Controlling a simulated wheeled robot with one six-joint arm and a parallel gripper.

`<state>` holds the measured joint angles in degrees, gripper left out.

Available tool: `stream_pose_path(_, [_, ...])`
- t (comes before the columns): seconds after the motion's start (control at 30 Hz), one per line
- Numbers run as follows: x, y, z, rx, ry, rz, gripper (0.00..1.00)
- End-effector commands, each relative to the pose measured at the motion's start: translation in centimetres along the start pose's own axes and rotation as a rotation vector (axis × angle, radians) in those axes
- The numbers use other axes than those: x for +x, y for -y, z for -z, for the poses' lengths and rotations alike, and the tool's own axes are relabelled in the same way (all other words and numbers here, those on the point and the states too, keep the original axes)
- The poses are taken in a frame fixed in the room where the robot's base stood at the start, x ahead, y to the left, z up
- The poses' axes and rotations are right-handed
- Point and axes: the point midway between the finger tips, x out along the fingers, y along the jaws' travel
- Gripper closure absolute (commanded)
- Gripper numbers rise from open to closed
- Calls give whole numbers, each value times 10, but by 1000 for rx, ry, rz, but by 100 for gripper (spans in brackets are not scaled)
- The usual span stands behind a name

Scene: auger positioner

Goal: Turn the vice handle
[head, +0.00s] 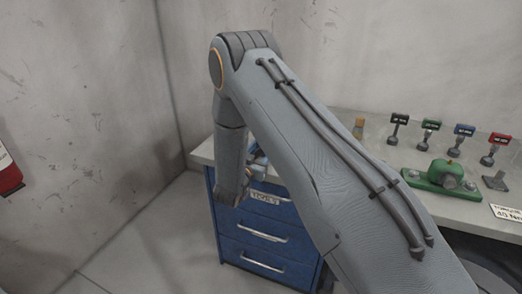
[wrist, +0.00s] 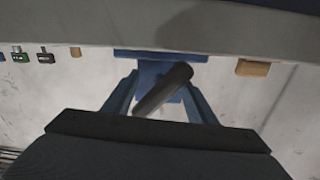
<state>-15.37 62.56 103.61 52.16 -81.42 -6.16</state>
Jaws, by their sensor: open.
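The blue vice (wrist: 150,70) shows in the wrist view at the bench edge, and that picture looks upside down. Its dark grey bar-like handle (wrist: 165,90) slants across the middle. My gripper (wrist: 160,84) is open, with one finger on each side of the handle. I cannot tell whether either finger touches it. In the head view a small part of the vice (head: 259,157) shows at the bench's front edge, mostly hidden behind my arm. My gripper is hard to make out there.
A blue drawer cabinet (head: 265,222) with several drawers stands under the grey bench (head: 465,207). A green machine part (head: 445,177) and several small coloured gauges (head: 431,131) are on the bench at right. Floor left of the cabinet is clear.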

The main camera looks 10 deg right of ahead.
Motion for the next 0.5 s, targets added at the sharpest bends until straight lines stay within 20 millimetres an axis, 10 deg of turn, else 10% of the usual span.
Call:
stream_pose_path(0.37, [0,0,0,0,0,0,97])
stream_pose_path(0.5, [0,0,0,0,0,0,100])
